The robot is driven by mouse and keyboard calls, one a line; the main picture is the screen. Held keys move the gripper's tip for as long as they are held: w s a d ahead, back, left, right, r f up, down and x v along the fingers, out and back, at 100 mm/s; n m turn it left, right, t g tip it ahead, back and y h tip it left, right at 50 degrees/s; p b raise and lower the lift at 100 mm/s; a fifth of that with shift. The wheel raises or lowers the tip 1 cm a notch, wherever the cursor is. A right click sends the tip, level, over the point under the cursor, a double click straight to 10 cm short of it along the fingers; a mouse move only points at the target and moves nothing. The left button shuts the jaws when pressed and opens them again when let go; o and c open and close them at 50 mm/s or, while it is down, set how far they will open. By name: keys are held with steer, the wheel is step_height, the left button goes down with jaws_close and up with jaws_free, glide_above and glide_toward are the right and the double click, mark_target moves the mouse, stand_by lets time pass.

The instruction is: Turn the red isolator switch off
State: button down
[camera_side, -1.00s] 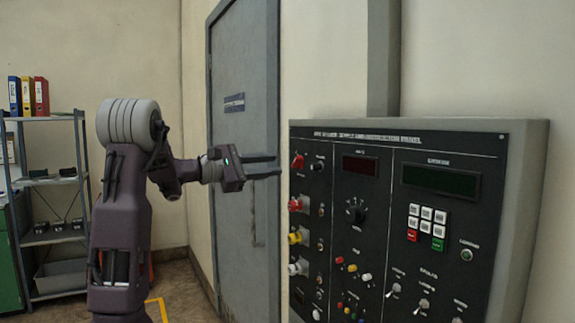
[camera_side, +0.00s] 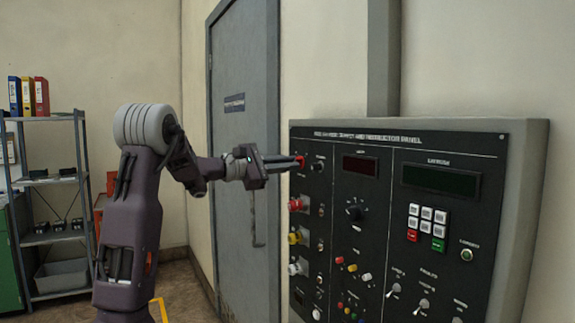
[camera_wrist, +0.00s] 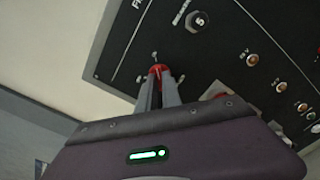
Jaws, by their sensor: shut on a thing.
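The red isolator switch (camera_side: 300,162) is at the top left of the black panel (camera_side: 335,215). My gripper (camera_side: 297,162) reaches it from the left, with its fingers pointing at the panel. In the wrist view, the fingers (camera_wrist: 158,92) are close together with the red switch (camera_wrist: 157,70) between their tips. My gripper is shut on the switch. The fingers hide most of the switch in the side view, and I cannot read its setting.
Below the switch are red, yellow and white knobs (camera_side: 295,237) in a column. A small black knob (camera_side: 318,163) sits just to its right. A grey door (camera_side: 243,120) stands behind my arm, and a shelf rack (camera_side: 50,180) is at the far left.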

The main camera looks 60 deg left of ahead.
steer(key=shift+n, duration=9)
steer(key=c, duration=1.5)
jaws_free()
steer(key=shift+d, duration=0.1)
